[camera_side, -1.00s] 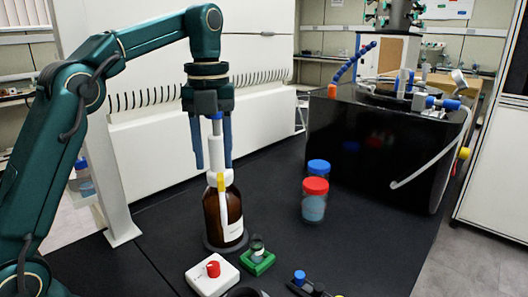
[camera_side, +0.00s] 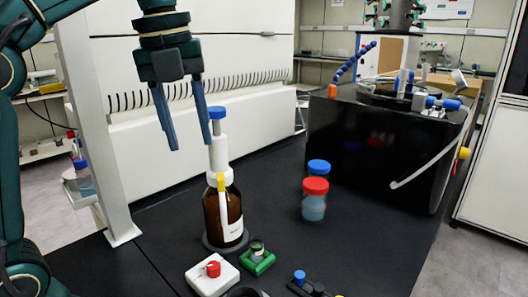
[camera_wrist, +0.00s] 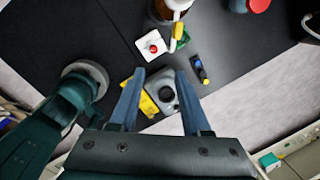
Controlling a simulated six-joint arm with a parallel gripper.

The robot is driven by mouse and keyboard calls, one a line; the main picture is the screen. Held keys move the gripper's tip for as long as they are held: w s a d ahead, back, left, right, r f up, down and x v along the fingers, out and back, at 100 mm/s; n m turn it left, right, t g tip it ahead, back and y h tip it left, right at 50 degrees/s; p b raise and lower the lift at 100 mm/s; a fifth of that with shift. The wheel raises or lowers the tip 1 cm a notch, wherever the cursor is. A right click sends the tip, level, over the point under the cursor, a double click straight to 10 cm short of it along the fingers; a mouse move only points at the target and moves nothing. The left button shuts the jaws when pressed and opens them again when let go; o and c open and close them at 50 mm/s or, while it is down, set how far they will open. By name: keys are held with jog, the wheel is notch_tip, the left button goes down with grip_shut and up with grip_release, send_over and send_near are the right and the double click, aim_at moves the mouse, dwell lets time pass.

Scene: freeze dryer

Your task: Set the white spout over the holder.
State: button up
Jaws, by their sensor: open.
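The white spout (camera_side: 223,205), with a yellow band, hangs down in front of the brown bottle (camera_side: 234,215) from a white, blue-topped dispenser (camera_side: 218,155). The green holder (camera_side: 257,262), with a small clear piece in it, sits on the table to the right of the bottle's foot.
A white box with a red knob (camera_side: 211,275) sits left of the holder.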

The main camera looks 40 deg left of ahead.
jog(key=s+d+f+n+t, duration=0.1)
jog(key=s+f+n, duration=0.4)
jog(key=n, duration=0.6)
jog(key=s+d+f+n+t, duration=0.1)
jog(key=s+f+n, duration=0.4)
jog(key=n, duration=0.7)
notch_tip(320, 180, down, 3)
jog(key=shift+s+d+r+t, duration=0.15)
jog(key=shift+s+t, duration=0.25)
jog(key=shift+t, duration=0.2)
